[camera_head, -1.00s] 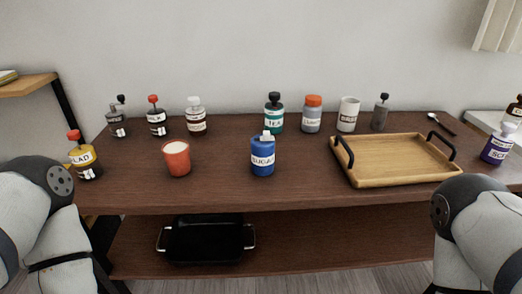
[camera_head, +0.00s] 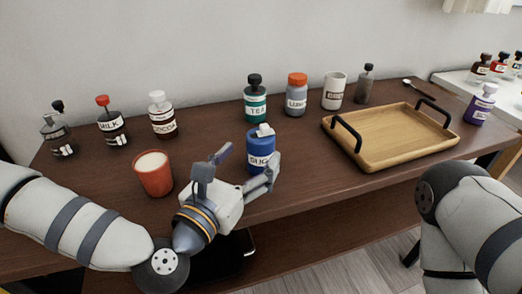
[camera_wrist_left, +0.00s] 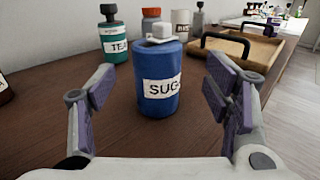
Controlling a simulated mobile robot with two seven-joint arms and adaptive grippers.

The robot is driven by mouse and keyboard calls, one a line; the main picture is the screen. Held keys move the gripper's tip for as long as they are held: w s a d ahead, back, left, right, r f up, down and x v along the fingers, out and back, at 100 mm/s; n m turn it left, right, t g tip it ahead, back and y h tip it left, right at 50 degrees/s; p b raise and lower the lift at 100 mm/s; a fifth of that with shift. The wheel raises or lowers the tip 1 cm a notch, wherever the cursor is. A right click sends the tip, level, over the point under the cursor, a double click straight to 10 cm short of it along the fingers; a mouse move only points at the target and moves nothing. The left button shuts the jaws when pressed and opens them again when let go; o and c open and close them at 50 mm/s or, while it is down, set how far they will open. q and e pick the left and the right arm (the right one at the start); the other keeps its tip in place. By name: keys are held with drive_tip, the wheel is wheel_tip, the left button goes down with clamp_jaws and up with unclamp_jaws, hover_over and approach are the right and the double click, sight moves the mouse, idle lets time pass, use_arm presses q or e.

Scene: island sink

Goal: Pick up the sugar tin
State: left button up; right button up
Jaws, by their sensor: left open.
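The sugar tin (camera_head: 261,146) is a blue cylinder with a white knob on its lid and a white label. It stands upright near the front middle of the brown table. In the left wrist view the sugar tin (camera_wrist_left: 158,84) stands ahead, between the two fingers in the picture. My left gripper (camera_head: 248,162) is open beside the tin, on its near left side, and partly hides its label. In the left wrist view my left gripper (camera_wrist_left: 165,100) shows bare pads with nothing held. My right arm is at the right edge; its gripper is not seen.
An orange-red cup (camera_head: 153,176) stands left of my left gripper. A green tea tin (camera_head: 255,104) stands behind the sugar tin. A wooden tray (camera_head: 390,135) with black handles is to the right. Several jars line the back. A black pan is on the lower shelf.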

sight(253, 150)
use_arm(q)
drive_tip(key=x, duration=0.6)
drive_tip(key=shift+w+a+f, duration=0.1)
drive_tip(key=shift+w+f, duration=0.05)
drive_tip(key=c, duration=1.3)
drive_tip(key=shift+c, duration=0.2)
